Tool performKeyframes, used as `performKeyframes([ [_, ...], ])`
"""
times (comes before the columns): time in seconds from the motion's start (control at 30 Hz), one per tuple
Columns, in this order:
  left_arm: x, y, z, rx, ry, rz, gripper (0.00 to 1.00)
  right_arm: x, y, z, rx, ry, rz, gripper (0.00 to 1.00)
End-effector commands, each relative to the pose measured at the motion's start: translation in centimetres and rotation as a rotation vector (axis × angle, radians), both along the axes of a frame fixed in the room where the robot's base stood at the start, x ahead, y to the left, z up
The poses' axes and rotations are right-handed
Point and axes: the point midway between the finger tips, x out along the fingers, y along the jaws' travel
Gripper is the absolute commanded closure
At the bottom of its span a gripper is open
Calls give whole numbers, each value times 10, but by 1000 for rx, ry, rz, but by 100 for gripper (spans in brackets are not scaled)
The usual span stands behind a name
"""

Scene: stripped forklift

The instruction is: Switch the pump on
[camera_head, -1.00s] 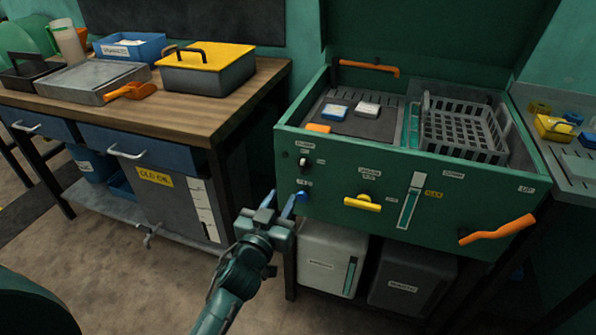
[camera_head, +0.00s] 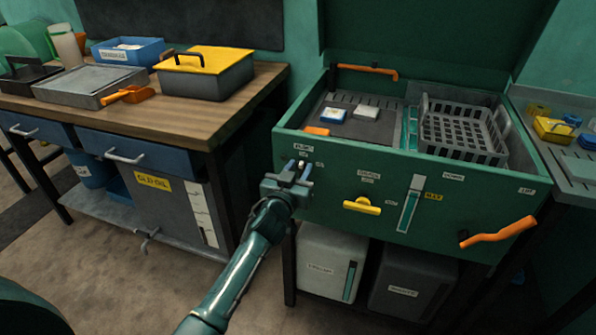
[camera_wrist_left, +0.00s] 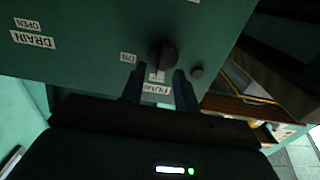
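The pump switch (camera_wrist_left: 162,56) is a dark rotary knob on the green front panel (camera_head: 400,200) of the wash cabinet. In the left wrist view the labels "PUMP" (camera_wrist_left: 156,89) and "ON" (camera_wrist_left: 127,57) are beside it. My left gripper (camera_head: 298,168) is at the panel's upper left, in front of the switch, and mostly hides it in the head view. In the wrist view its two blue fingers (camera_wrist_left: 158,78) are open, one on either side of the knob's near end; I cannot tell whether they touch it. My right gripper is not in view.
A yellow drain handle (camera_head: 361,206), a level gauge (camera_head: 410,205) and an orange lift handle (camera_head: 497,232) are on the same panel. A grey basket (camera_head: 462,130) sits in the open cabinet. A wooden workbench (camera_head: 140,120) stands to the left.

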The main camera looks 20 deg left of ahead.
Motion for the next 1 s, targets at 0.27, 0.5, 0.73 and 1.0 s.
performKeyframes([
  [0.27, 0, 0, 0, 0, 0, 0, 81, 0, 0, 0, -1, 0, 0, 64],
  [0.5, 0, 0, 0, 0, 0, 0, 100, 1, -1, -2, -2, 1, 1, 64],
  [0.73, -1, 0, 0, 0, 0, 0, 100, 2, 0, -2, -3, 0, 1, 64],
  [1.0, -1, -1, -1, 49, -2, 0, 100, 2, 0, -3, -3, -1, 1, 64],
])
